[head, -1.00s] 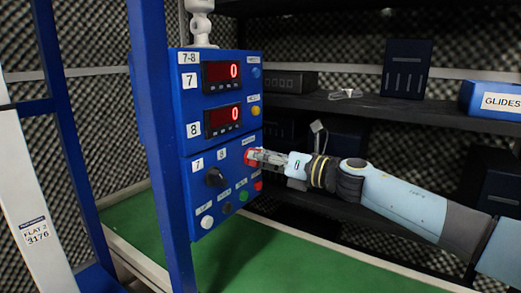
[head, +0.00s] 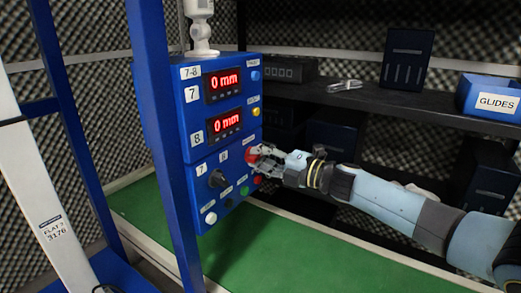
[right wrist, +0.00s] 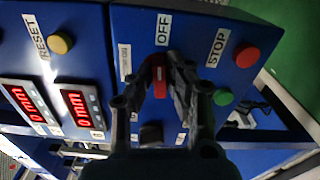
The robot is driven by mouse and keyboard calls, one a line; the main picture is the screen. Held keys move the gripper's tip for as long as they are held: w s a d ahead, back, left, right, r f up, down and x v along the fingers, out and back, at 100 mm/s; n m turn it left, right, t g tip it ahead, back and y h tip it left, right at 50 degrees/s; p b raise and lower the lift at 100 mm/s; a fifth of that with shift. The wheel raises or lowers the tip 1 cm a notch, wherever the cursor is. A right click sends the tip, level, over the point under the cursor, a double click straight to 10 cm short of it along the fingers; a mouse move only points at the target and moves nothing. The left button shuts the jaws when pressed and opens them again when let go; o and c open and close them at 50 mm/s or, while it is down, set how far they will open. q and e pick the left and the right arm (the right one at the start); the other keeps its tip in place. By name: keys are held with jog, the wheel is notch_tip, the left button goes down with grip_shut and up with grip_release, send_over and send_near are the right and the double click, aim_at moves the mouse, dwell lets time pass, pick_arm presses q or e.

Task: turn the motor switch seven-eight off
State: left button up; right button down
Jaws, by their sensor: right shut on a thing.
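The blue control panel (head: 180,128) stands left of centre in the head view, marked 7-8 at its top. The motor switch is a red handle (head: 249,156) on its lower box, partly covered by my right gripper (head: 260,158). In the right wrist view the red handle (right wrist: 159,82) sits between the fingers of my right gripper (right wrist: 160,75), which are shut on it. An OFF label (right wrist: 163,30) is just beyond the handle. My left gripper is not in view.
Two displays (head: 221,84) read 0 mm. A black knob (head: 216,178) and several coloured buttons are close by, including the red STOP button (right wrist: 247,56). A blue post (head: 160,130) stands in front. Dark shelves (head: 350,95) are behind my arm; a green surface (head: 290,250) lies below.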

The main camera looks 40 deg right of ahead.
jog(key=shift+m+p, duration=0.45)
jog(key=shift+m, duration=0.35)
jog(key=shift+f, duration=0.1)
jog(key=c, duration=1.3)
grip_release()
jog(key=shift+d, duration=0.15)
jog(key=v, duration=1.2)
jog(key=shift+f+m, duration=0.1)
jog(key=shift+m, duration=0.2)
